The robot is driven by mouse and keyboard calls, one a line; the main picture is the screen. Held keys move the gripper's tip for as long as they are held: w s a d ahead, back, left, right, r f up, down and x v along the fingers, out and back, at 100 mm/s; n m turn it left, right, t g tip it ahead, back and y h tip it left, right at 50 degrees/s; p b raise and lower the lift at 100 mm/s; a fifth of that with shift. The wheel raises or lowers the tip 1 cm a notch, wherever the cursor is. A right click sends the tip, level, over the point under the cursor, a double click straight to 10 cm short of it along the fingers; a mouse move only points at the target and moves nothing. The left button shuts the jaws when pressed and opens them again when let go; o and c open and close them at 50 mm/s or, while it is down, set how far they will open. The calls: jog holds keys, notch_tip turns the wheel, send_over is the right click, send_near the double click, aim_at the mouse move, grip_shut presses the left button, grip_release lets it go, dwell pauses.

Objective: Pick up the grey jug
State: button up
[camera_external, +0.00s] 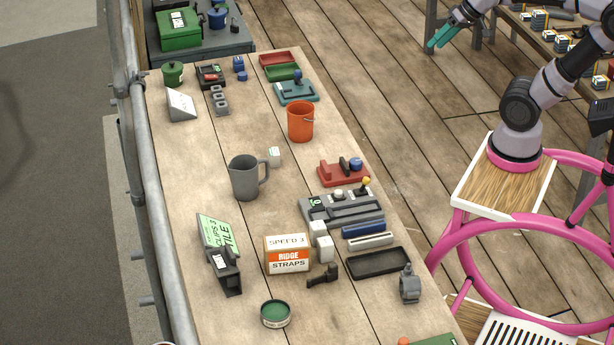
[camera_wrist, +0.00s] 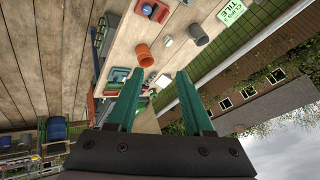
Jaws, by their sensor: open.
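The grey jug (camera_external: 244,178) stands upright on the long wooden table, left of the table's middle, with its handle to the right. In the wrist view the jug (camera_wrist: 198,35) is small and far off, above and right of my fingers. My gripper (camera_external: 436,40) is at the top right of the external view, off the table's right side and well apart from the jug. In the wrist view its two teal fingers (camera_wrist: 157,73) are spread with nothing between them.
An orange bucket (camera_external: 300,121) stands behind and right of the jug; a small white block (camera_external: 274,155) is close to its handle. A red tool (camera_external: 343,172) and a grey tray (camera_external: 342,208) lie to the right. A straps box (camera_external: 288,254) is in front. The table just left of the jug is bare.

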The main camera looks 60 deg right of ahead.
jog(key=w+a+f+g, duration=0.1)
jog(key=w+a, duration=0.2)
jog(key=w, duration=1)
jog(key=g+h, duration=0.1)
jog(key=h, duration=0.2)
send_over(268, 169)
jog(key=s, duration=0.2)
notch_tip(268, 169, down, 38)
jog(key=shift+x, duration=2.75)
jog(key=shift+s+a, duration=0.1)
grip_shut()
